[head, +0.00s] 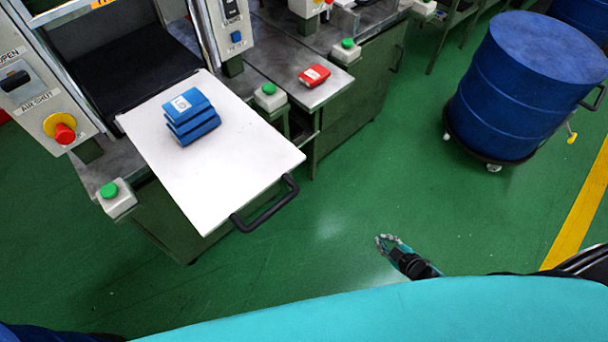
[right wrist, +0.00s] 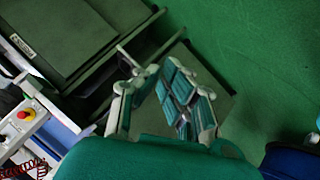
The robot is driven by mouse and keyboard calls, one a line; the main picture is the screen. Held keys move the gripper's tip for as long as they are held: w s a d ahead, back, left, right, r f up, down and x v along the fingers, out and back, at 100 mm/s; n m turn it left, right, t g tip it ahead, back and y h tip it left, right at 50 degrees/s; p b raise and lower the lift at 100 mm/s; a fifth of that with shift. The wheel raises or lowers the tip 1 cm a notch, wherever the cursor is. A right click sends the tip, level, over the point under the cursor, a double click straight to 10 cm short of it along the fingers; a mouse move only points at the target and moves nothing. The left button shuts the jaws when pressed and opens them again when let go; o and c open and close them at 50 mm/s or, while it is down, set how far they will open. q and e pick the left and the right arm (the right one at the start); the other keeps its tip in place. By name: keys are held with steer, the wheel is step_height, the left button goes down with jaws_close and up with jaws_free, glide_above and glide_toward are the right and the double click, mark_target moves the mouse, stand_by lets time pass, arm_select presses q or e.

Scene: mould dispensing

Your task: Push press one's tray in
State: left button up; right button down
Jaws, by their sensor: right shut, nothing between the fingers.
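Press one's tray (head: 236,158) is a white plate pulled out from the press toward me in the head view. A black bar handle (head: 266,205) is fixed at its near edge. A stack of blue blocks (head: 190,116) lies on the tray. My right gripper (head: 383,241) is over the green floor, to the right of the handle and apart from it. Its fingers also show in the right wrist view (right wrist: 170,92), with nothing held between them. My left gripper does not show in the head view.
Press one's panel has a red knob (head: 65,132). Green buttons (head: 109,190) (head: 268,89) stand on both sides of the tray. A blue drum (head: 528,85) stands on a wheeled base at right. The floor between is clear.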

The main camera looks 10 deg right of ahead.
mark_target(286, 172)
steer(key=w+a+r+n+t+y, duration=0.1)
steer(key=w+r+n+t+y, duration=0.25)
steer(key=r, duration=0.55)
steer(key=w+a+r+n+g+y, duration=0.1)
steer(key=w+a+r+n+y, duration=0.15)
steer(key=w+r+n, duration=0.45)
steer(key=s+a+r+n+g+y, duration=0.2)
steer(key=a+r+n+g+y, duration=0.15)
steer(key=r, duration=0.25)
steer(key=s+a+r+n+g+y+b, duration=0.1)
steer(key=s+a+r+n+g+y, duration=0.15)
steer(key=r+n, duration=0.3)
steer(key=s+a+r+n+g+y, duration=0.2)
steer(key=s+r+n+y, duration=0.15)
steer(key=r, duration=0.25)
steer(key=w+a+p, duration=0.1)
steer(key=w+a, duration=0.1)
steer(key=a, duration=0.1)
steer(key=w+a+p, duration=0.1)
steer(key=w+a, duration=0.1)
steer(key=a, duration=0.2)
steer(key=w+a+p, duration=0.2)
steer(key=a, duration=0.2)
steer(key=shift+w+f, duration=0.1)
steer(key=shift+w, duration=0.3)
